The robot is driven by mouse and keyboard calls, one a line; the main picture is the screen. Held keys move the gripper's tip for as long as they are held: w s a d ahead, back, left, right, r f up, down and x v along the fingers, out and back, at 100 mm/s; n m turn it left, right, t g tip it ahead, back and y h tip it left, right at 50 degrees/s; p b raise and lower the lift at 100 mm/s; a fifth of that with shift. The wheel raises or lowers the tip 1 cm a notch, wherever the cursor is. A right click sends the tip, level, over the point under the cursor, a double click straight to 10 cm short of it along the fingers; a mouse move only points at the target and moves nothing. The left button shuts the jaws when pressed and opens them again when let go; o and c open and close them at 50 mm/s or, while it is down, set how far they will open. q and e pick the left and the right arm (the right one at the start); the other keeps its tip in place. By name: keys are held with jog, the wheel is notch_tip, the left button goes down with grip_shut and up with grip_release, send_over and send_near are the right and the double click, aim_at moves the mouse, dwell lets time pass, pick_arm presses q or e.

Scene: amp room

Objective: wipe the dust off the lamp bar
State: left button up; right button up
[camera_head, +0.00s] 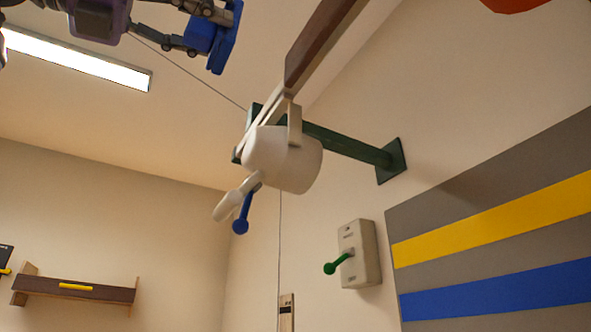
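A long, lit white lamp bar (75,58) runs along the ceiling at the upper left. I cannot make out any dust on it. The gripper's body is partly cut off by the frame. My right gripper is not in view.
A wall box (362,250) with a green lever, a striped panel (500,285) and a shelf (75,289) are lower down.

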pick_arm(q)
jog(key=shift+w+d, duration=0.1)
jog(key=shift+d, duration=0.05)
dwell(0.3)
send_near(289, 61)
jog(key=shift+r+x, duration=0.15)
jog(key=shift+x, duration=0.85)
jog(key=shift+r+x, duration=0.1)
jog(key=shift+x, duration=0.85)
jog(key=shift+x, duration=0.9)
jog(key=shift+f, duration=0.1)
jog(key=shift+s+d, duration=0.55)
jog(key=shift+s, duration=0.35)
jog(key=shift+s+d, duration=0.55)
jog(key=shift+s, duration=0.3)
jog(key=shift+w+d, duration=0.1)
jog(key=shift+w+a, duration=0.55)
jog(key=shift+w, duration=0.3)
jog(key=shift+w+a, duration=0.55)
jog(key=shift+w, duration=0.35)
